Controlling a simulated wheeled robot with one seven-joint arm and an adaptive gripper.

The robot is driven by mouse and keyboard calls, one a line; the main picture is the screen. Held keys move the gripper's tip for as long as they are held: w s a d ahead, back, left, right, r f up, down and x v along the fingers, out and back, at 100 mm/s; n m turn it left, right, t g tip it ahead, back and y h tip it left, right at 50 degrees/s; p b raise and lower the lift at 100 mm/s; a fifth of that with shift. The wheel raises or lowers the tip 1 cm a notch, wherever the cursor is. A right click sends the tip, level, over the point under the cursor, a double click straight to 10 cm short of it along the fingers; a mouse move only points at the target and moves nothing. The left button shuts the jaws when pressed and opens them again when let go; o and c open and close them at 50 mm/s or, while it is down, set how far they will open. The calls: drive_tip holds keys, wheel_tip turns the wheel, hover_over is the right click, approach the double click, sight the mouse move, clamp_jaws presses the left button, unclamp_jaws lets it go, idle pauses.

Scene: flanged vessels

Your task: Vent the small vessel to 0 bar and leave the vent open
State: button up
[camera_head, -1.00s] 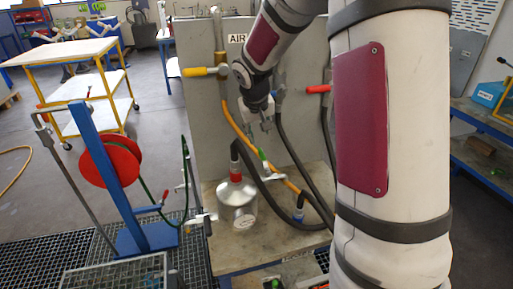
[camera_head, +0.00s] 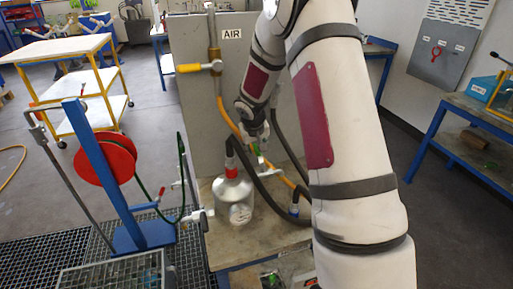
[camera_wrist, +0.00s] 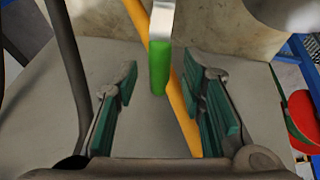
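The small vessel (camera_head: 231,198) is a silver can with a red neck fitting and a round gauge (camera_head: 240,213) on its front. It stands on the worktable, and the gauge reading is too small to tell. A silver lever valve (camera_head: 197,214) sits at its left side. A green handle (camera_wrist: 159,68) on a pale metal piece hangs in the wrist view, between my open fingers and beyond or level with them. It also shows in the head view (camera_head: 263,148). My gripper (camera_wrist: 160,82) is open, with green pads, and I cannot tell whether it touches the handle.
An orange hose (camera_wrist: 183,105) runs just behind the green handle, and a dark hose (camera_head: 265,190) arches from the vessel. A grey panel (camera_head: 195,120) with a yellow-handled valve (camera_head: 200,67) stands behind. A red hose reel (camera_head: 105,158) is at left.

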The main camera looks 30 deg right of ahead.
clamp_jaws()
drive_tip(key=shift+d+b, duration=0.15)
drive_tip(key=shift+b, duration=0.15)
drive_tip(key=m+b, duration=0.1)
drive_tip(key=d+m+g+h+b, duration=0.1)
drive_tip(key=m+b, duration=0.1)
drive_tip(key=shift+f, duration=0.1)
drive_tip(key=shift+s+d+m+g+b, duration=0.55)
drive_tip(key=shift+s+m+g+b, duration=0.55)
drive_tip(key=shift+m, duration=1.4)
drive_tip(key=shift+s+d+m+g+b, duration=0.55)
drive_tip(key=shift+s+m+g+b, duration=0.55)
drive_tip(key=shift+m, duration=1.4)
drive_tip(key=shift+s+d+m+g+b, duration=0.8)
drive_tip(key=shift+s+m, duration=0.55)
drive_tip(key=shift+m, duration=1.15)
drive_tip(key=shift+a+y, duration=0.25)
drive_tip(key=shift+y, duration=0.05)
